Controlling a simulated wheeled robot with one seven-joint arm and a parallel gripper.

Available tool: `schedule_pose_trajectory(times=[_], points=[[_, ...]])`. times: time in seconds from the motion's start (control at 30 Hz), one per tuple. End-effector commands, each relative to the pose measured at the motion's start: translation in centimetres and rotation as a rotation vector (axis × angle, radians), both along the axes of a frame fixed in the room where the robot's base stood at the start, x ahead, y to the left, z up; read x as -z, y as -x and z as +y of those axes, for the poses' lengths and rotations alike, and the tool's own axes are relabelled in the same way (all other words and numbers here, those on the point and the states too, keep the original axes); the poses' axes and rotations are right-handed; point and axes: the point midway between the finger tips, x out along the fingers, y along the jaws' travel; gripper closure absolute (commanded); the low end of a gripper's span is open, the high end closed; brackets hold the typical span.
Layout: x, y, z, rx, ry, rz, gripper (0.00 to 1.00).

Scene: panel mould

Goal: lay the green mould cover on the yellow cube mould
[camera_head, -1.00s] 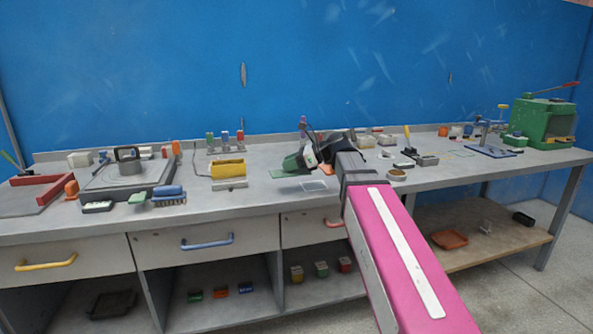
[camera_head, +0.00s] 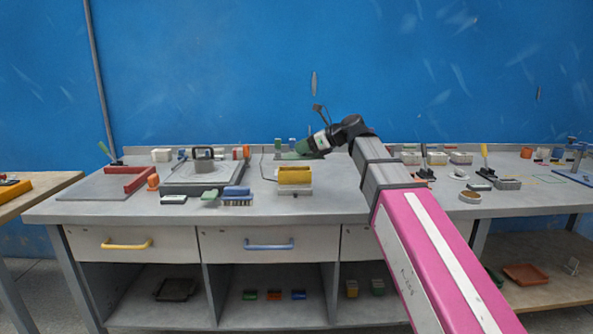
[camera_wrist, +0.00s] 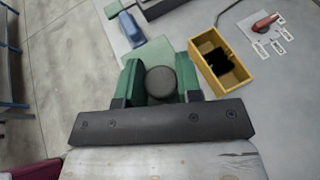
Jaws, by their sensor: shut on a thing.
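The yellow cube mould (camera_head: 296,176) stands near the front edge of the bench on a pale base. In the wrist view the yellow mould (camera_wrist: 243,77) is an open-topped box with a dark inside, to the right of my gripper. My gripper (camera_wrist: 161,85) is shut on the dark round knob of the green mould cover (camera_wrist: 150,53), whose flat green plate shows beyond the fingers. The cover is hard to tell from the green fingers there.
A blue-backed brush (camera_head: 237,192) and a small green block (camera_head: 210,195) lie left of the mould. A grey plate with a dark handle (camera_head: 202,165) is farther left. Bench surface around the mould is mostly clear.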

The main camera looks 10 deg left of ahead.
Motion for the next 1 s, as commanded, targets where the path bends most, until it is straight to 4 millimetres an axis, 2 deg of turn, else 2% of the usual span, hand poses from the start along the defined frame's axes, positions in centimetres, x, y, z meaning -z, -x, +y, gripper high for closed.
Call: schedule_pose_trajectory(times=[0.03,0.2,0.4,0.57,1.0], points=[[-0.9,-0.4,2.0,-0.003,-0.002,-0.003,0.91],[-2.9,-0.3,7.0,-0.003,-0.006,-0.004,0.91],[-4.3,0.1,10.3,-0.002,-0.013,-0.005,0.91],[-4.0,-0.7,10.6,0.001,-0.014,-0.004,0.91],[0.9,-8.2,6.9,0.001,-0.014,-0.003,0.91]])
